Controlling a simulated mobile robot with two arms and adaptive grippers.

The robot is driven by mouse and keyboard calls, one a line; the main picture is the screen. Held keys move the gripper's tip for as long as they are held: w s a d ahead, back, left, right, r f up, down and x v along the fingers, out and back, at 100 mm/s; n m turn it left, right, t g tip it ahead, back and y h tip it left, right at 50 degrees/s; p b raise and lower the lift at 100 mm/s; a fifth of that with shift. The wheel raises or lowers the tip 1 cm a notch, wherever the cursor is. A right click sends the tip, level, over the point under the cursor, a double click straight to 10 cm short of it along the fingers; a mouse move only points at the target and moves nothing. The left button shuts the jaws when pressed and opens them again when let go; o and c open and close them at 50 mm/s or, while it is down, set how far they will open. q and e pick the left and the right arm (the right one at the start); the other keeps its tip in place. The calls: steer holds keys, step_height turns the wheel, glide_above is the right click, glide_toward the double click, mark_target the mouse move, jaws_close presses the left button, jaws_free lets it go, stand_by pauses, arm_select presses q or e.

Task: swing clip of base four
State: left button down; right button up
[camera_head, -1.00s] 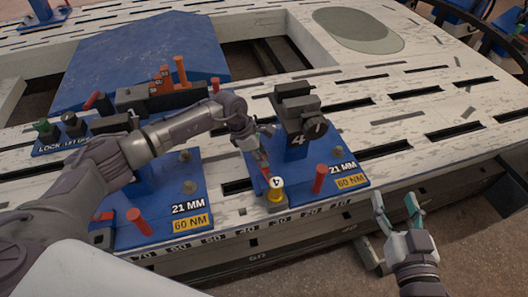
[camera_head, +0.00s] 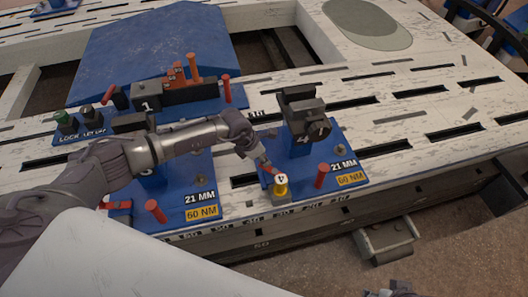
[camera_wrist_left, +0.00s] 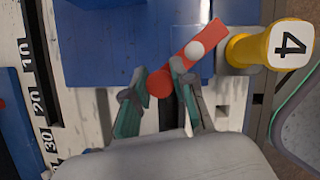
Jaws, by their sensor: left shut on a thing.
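Base four is a blue plate (camera_head: 335,148) with a dark block marked 4 (camera_head: 304,120) on a blue stand. A yellow post (camera_head: 281,186) with a white cap marked 4 stands at its front left corner. Only a sliver of my right gripper (camera_head: 396,289) shows at the bottom edge.
A red peg (camera_head: 321,176) stands right of the yellow post. The neighbouring blue base (camera_head: 185,190) with its red peg (camera_head: 155,210) lies under and beside my left arm. Behind is base one (camera_head: 215,105) with orange parts. The slotted bench top (camera_head: 420,95) is clear at the right.

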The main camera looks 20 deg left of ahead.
arm_select(q)
steer(key=n+p, duration=0.1)
steer(key=p, duration=0.1)
steer(key=s+n+y+p, duration=0.1)
steer(key=n+p, duration=0.1)
steer(key=shift+s+r+t, duration=0.2)
steer(key=shift+t, duration=0.1)
steer(key=n+p, duration=0.1)
steer(key=s+n+y+p, duration=0.1)
steer(key=n, duration=0.1)
steer(key=n+p, duration=0.1)
steer(key=shift+s+d+f+y, duration=0.1)
steer(key=shift+s+f+y, duration=0.05)
steer(key=shift+s+y, duration=0.15)
steer(key=shift+s+n+t, duration=0.1)
steer(key=shift+n+t, duration=0.2)
steer(key=shift+n, duration=0.2)
arm_select(e)
steer(key=s+f, duration=0.3)
steer(key=f, duration=0.8)
steer(key=s+f+g, duration=0.1)
steer(key=s+f, duration=0.3)
steer(key=f, duration=0.8)
steer(key=shift+s+d+f+g, duration=0.3)
steer(key=shift+d, duration=0.15)
arm_select(q)
steer(key=c, duration=0.9)
jaws_free()
steer(key=v, duration=1.2)
steer(key=shift+d, duration=0.15)
